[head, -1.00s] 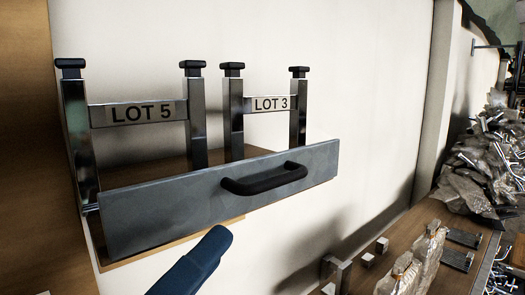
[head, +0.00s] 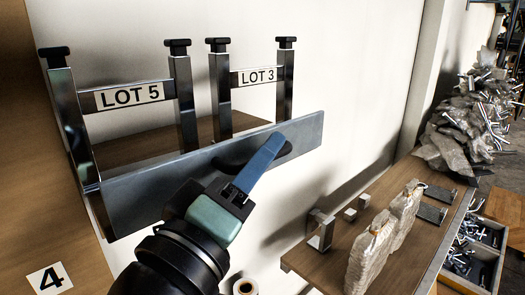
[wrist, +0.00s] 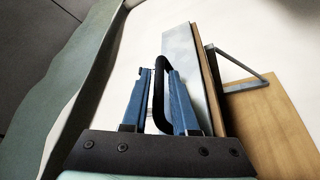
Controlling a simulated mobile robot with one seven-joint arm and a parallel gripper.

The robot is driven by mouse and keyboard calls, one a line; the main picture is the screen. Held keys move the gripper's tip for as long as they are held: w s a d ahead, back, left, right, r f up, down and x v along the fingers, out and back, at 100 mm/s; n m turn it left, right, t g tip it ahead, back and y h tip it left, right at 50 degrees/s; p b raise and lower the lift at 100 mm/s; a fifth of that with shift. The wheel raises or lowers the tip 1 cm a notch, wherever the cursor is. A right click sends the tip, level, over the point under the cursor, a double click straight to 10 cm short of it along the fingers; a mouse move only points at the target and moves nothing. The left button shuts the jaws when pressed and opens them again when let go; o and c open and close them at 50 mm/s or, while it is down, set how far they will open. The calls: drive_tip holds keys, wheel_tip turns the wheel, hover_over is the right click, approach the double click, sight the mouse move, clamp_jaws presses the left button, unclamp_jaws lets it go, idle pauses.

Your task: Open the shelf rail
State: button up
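The shelf rail (head: 140,200) is a long grey front panel with a curved black handle (head: 286,151), below the posts at the left in the head view. My gripper (head: 272,142) has its blue fingertips at this handle and hides its middle. In the wrist view, the handle (wrist: 160,95) stands between the two blue fingers of my gripper (wrist: 157,73). The fingers are apart, with gaps visible beside the handle, so they look open around it. Whether a finger touches the handle is not clear.
Metal posts with black caps carry the labels LOT 5 (head: 129,96) and LOT 3 (head: 256,75). A wooden shelf (head: 335,270) with wrapped items (head: 372,255) is at the lower right. A wooden panel (head: 35,200) borders the left.

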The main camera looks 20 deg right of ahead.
drive_tip(key=shift+c, duration=0.3)
clamp_jaws()
drive_tip(key=shift+f+b, duration=0.1)
drive_tip(key=shift+b, duration=0.25)
wheel_tip(320, 180, down, 8)
drive_tip(key=s+m+g+h+b, duration=0.1)
drive_tip(key=m+g+h+b, duration=0.5)
drive_tip(key=m+b, duration=1.8)
drive_tip(key=g+b, duration=0.3)
drive_tip(key=b, duration=0.1)
drive_tip(key=shift+d+r+g, duration=0.15)
drive_tip(key=shift+r+g, duration=0.1)
drive_tip(key=shift+g, duration=0.15)
drive_tip(key=shift+m, duration=0.3)
